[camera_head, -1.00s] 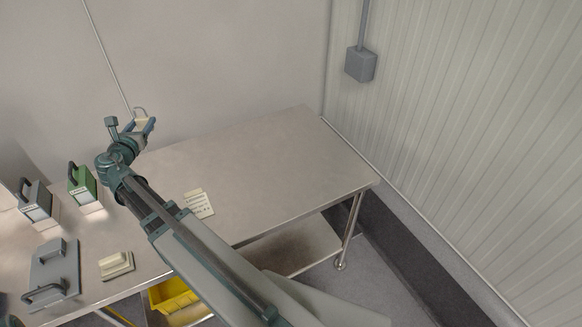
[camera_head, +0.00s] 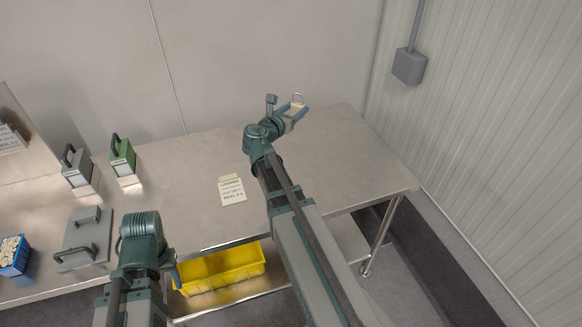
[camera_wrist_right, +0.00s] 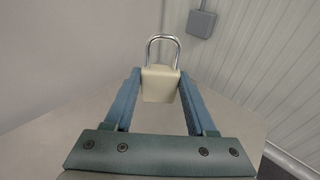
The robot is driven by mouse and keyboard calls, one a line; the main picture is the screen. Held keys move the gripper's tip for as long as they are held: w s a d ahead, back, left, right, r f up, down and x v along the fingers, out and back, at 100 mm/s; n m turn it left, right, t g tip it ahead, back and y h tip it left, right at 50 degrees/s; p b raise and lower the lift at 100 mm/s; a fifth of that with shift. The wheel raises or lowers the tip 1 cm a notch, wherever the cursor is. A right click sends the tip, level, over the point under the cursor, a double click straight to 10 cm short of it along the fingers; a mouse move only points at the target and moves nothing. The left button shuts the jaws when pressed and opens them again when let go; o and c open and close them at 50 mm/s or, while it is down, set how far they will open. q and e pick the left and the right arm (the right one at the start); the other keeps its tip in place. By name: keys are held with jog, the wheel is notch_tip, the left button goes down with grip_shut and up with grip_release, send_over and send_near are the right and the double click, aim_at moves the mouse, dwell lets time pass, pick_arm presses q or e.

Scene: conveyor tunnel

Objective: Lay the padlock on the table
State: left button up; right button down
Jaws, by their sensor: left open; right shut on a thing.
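The padlock (camera_head: 297,107) has a cream body and a shiny metal shackle. My right gripper (camera_head: 296,112) is shut on its body and holds it above the far part of the metal table (camera_head: 330,165). In the right wrist view the padlock (camera_wrist_right: 160,84) sits upright between the blue fingers (camera_wrist_right: 160,92), shackle pointing away. Its gap to the table cannot be told. My left gripper (camera_head: 172,272) is open at the lower left, by the table's front edge, mostly hidden by its own wrist.
A white printed card (camera_head: 231,190) lies mid-table. A green handled box (camera_head: 122,156), a grey handled box (camera_head: 76,166), a grey plate with handles (camera_head: 84,240) and a blue container (camera_head: 14,255) stand left. A yellow bin (camera_head: 222,270) is below. The table's right side is clear.

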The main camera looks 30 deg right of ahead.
jog(key=shift+n+t+y, duration=0.3)
jog(key=shift+n+t, duration=0.1)
jog(key=shift+t, duration=0.1)
jog(key=s+a+f+b, duration=0.1)
jog(key=a+f+b, duration=0.3)
jog(key=a+f, duration=0.1)
jog(key=s+a+f+b, duration=0.1)
jog(key=a+f+b, duration=0.4)
jog(key=a+f, duration=0.1)
jog(key=a+f+b, duration=0.5)
jog(key=f, duration=0.1)
jog(key=shift+s+a, duration=0.35)
jog(key=shift+s, duration=0.05)
jog(key=shift+s+a+b, duration=0.1)
jog(key=shift+a+b, duration=0.25)
jog(key=shift+b, duration=0.05)
jog(key=b, duration=0.1)
send_over(286, 167)
jog(key=shift+f, duration=0.8)
notch_tip(286, 167, down, 4)
jog(key=b, duration=0.4)
jog(key=shift+a+r, duration=0.1)
jog(key=shift+r, duration=0.15)
jog(key=shift+f, duration=0.2)
jog(key=shift+c, duration=1.1)
grip_release()
jog(key=shift+r, duration=0.2)
